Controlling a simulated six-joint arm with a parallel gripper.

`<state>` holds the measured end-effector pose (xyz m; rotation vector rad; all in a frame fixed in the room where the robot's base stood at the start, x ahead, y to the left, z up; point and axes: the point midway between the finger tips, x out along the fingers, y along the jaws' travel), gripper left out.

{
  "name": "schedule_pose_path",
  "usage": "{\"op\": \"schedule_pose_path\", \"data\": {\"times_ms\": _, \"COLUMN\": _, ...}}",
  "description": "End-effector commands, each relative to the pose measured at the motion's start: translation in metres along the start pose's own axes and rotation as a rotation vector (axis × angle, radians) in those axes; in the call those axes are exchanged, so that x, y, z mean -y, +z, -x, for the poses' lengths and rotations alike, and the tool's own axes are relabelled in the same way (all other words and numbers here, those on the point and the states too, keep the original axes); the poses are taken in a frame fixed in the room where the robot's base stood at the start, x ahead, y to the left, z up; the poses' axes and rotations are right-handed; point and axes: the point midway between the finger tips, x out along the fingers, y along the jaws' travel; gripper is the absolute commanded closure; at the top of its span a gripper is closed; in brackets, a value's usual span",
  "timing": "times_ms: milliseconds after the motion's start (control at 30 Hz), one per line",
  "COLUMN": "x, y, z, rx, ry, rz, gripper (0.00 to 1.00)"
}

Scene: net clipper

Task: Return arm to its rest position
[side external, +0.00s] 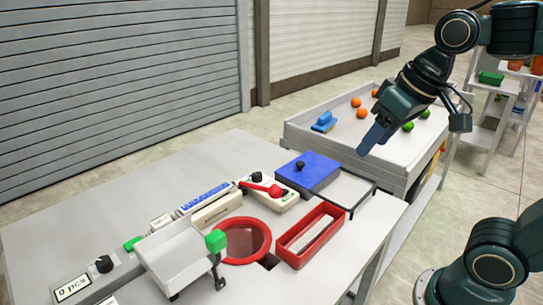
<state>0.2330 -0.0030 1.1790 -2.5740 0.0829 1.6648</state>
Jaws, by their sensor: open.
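My gripper (376,136) is in the upper right of the side external view. It hangs in the air, over the near edge of a grey bin table, above and to the right of the worktable. Its finger points down to the left. It holds nothing that I can see. My arm comes in from the top right, and my base stands at the lower right.
The worktable (60,216) holds a red round ring (264,257), a red rectangular tray (332,246), a blue-lidded box (310,168) and a scale-like device (170,262). The bin table (310,137) behind holds orange and green balls and a blue object (324,122).

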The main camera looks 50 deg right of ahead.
Motion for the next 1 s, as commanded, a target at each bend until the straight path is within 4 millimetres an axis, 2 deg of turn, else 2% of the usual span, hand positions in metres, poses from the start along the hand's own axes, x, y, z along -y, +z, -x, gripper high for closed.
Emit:
{"op": "schedule_pose_path", "data": {"times_ms": 100, "x": -0.001, "y": 0.026, "z": -0.001, "rx": -0.029, "ry": -0.004, "rz": 0.036, "gripper": 0.48}}
{"op": "schedule_pose_path", "data": {"times_ms": 333, "x": -0.003, "y": 0.058, "z": -0.008, "rx": -0.063, "ry": -0.007, "rz": 0.082, "gripper": 0.48}}
{"op": "schedule_pose_path", "data": {"times_ms": 500, "x": -0.003, "y": 0.064, "z": -0.010, "rx": -0.069, "ry": -0.008, "rz": 0.093, "gripper": 0.48}}
{"op": "schedule_pose_path", "data": {"times_ms": 1000, "x": -0.003, "y": 0.064, "z": -0.010, "rx": -0.069, "ry": -0.008, "rz": 0.093, "gripper": 0.48}}
